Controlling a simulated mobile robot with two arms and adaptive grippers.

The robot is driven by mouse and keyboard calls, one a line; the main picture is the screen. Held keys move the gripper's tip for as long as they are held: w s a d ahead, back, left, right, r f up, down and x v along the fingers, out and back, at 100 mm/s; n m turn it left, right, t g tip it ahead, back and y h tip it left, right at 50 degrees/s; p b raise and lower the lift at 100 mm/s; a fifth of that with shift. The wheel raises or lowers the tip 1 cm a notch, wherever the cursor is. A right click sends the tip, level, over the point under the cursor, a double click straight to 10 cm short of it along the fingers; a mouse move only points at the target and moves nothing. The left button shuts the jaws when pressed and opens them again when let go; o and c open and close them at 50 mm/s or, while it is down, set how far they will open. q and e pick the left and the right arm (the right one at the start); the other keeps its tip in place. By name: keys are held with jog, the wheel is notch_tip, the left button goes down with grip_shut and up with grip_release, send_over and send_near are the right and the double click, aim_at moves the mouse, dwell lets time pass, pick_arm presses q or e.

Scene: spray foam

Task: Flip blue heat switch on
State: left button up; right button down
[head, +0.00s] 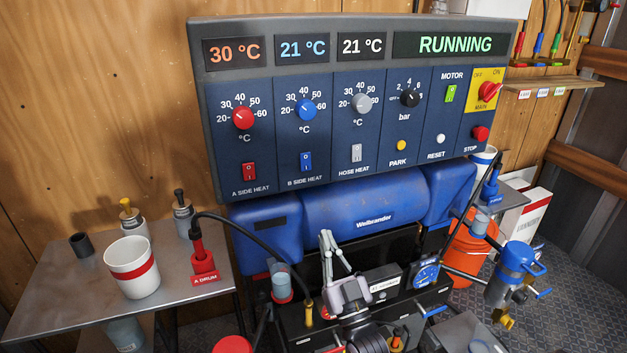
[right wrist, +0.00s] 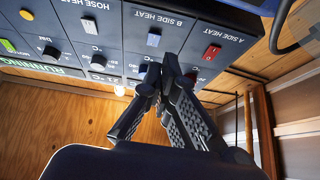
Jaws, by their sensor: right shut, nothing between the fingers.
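The blue switch (head: 306,161) is on the lower part of the control panel (head: 330,184), above the label B SIDE HEAT. Its on or off position is too small to tell. In the right wrist view, turned upside down, the blue switch (right wrist: 153,38) shows beyond the fingertips, apart from them. My right gripper (head: 327,237) is in front of the blue tank, below the panel and slightly right of the switch. In the wrist view my right gripper (right wrist: 160,72) is shut and empty. My left gripper is not in view.
A red switch (head: 249,171) is to the left of the blue one and a grey switch (head: 356,153) to the right. Knobs, including a blue one (head: 306,110), sit above them. A black hose (head: 262,232) arches below the panel. The space before the switches looks clear.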

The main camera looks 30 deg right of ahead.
jog(key=shift+m+t+h, duration=0.3)
jog(key=shift+t+h, duration=0.2)
jog(key=shift+h, duration=0.1)
jog(key=r, duration=0.2)
jog(key=s+r, duration=0.1)
jog(key=r, duration=0.1)
jog(key=shift+d, duration=0.4)
jog(key=p, duration=0.2)
send_near(307, 156)
notch_tip(307, 156, up, 3)
jog(key=w+b, duration=0.1)
jog(key=w+d+b, duration=0.1)
jog(key=w, duration=0.1)
jog(key=shift+w+f+b, duration=0.15)
jog(key=shift+w+b, duration=0.15)
jog(key=shift+b, duration=0.05)
